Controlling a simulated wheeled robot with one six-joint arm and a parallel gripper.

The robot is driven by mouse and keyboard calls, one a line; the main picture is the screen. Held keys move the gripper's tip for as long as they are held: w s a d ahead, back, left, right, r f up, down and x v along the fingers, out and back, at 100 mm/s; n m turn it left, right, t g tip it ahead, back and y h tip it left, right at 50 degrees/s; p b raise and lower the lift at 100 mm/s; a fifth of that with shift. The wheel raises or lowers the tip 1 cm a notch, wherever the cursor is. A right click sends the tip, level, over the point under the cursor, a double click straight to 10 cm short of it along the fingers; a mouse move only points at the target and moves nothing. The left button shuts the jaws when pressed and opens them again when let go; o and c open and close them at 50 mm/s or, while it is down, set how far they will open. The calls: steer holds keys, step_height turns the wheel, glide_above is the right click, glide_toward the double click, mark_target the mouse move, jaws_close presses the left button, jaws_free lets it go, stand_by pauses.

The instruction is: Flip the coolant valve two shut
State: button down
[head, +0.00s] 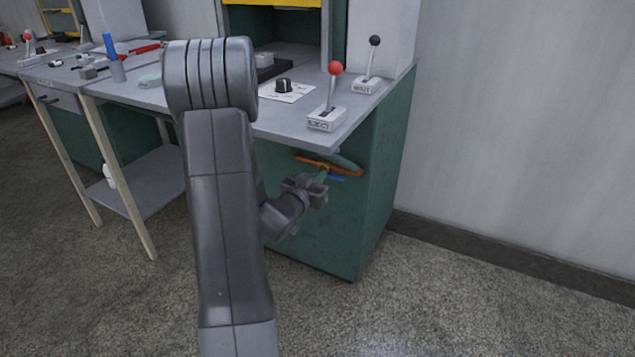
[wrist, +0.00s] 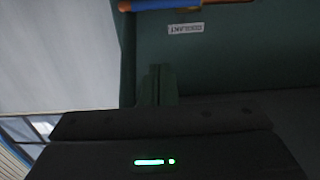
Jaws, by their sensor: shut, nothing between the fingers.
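An orange pipe (head: 345,170) with a small blue lever (head: 337,179) sits on the front of the green cabinet, below the worktop. The blue part (wrist: 150,4) and the orange part (wrist: 205,3) also show at the top edge of the wrist view, cut off by the frame. A white label (wrist: 186,29) there appears upside down and reads COOLANT; I see no number on it. My gripper (head: 322,184) is just in front of and below the pipe, hiding part of it. In the wrist view its fingers (wrist: 159,84) are shut and empty, apart from the blue part.
The worktop's front edge (head: 300,143) overhangs the pipe. A red-knobbed lever (head: 331,95), a black-knobbed lever (head: 370,62) and a dial (head: 284,87) stand on it. A wooden-legged table (head: 110,170) is at left. The floor (head: 430,300) at right is clear.

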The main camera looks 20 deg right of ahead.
mark_target(330, 176)
steer(key=shift+w+d+f+b, duration=0.45)
steer(key=shift+w+d+f, duration=0.3)
steer(key=shift+d, duration=0.2)
steer(key=shift+w+d+f+b, duration=0.45)
steer(key=shift+w+d+f, duration=0.25)
steer(key=shift+w+d, duration=0.2)
steer(key=shift+w+d+f+b, duration=0.45)
steer(key=shift+w+d+f, duration=0.3)
steer(key=shift+d, duration=0.2)
steer(key=shift+w, duration=0.15)
